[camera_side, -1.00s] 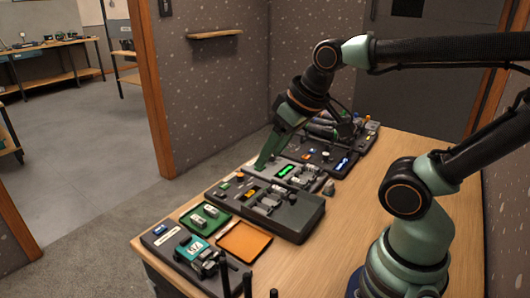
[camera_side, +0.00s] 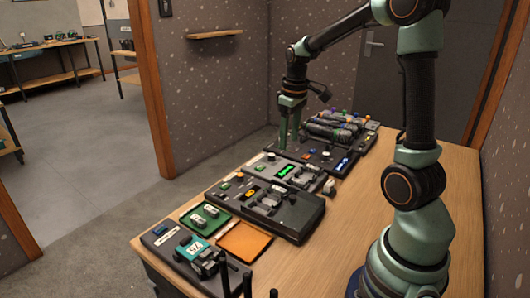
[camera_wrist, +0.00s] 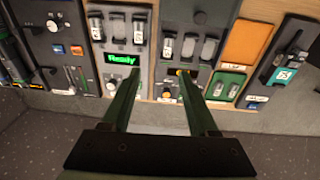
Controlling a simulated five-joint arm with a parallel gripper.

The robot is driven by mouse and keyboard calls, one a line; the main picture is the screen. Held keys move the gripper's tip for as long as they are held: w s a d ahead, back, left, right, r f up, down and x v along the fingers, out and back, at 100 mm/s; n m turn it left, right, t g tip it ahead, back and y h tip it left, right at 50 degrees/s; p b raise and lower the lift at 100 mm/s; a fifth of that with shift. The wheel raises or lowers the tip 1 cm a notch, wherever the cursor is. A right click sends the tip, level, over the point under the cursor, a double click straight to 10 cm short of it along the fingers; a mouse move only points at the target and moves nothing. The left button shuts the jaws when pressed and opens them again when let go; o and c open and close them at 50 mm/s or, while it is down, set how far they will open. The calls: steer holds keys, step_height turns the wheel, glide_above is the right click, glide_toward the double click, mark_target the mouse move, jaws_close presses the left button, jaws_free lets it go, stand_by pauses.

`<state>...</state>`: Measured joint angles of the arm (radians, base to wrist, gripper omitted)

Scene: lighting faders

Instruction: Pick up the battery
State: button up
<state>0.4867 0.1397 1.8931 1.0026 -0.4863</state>
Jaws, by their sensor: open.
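I cannot tell for sure which item is the battery. Small pale blocks (camera_side: 198,220) sit in a green-lined tray (camera_side: 189,212) near the front left of the bench; this green tray also shows at the right in the wrist view (camera_wrist: 226,75). A small light piece (camera_side: 329,187) stands on the wood beside the console with the green display. My gripper (camera_side: 289,147) points down at the far left part of the bench, over the farther panels, away from the green tray. In the wrist view its fingers (camera_wrist: 158,78) are spread apart with nothing between them.
A fader console with a green "Ready" display (camera_side: 285,170) and a dark console (camera_side: 292,222) lie in a row. An orange tray (camera_side: 246,241) and a teal-labelled device (camera_side: 195,248) are nearer. Dark cylinders (camera_side: 330,130) lie at the far end. Bare wood (camera_side: 390,150) is free at right.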

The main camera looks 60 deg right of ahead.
steer(key=g, duration=0.1)
glide_toward(298, 181)
steer(key=shift+y, duration=0.3)
steer(key=f, duration=0.8)
steer(key=shift+d+f, duration=0.35)
steer(key=shift+d, duration=0.05)
jaws_close()
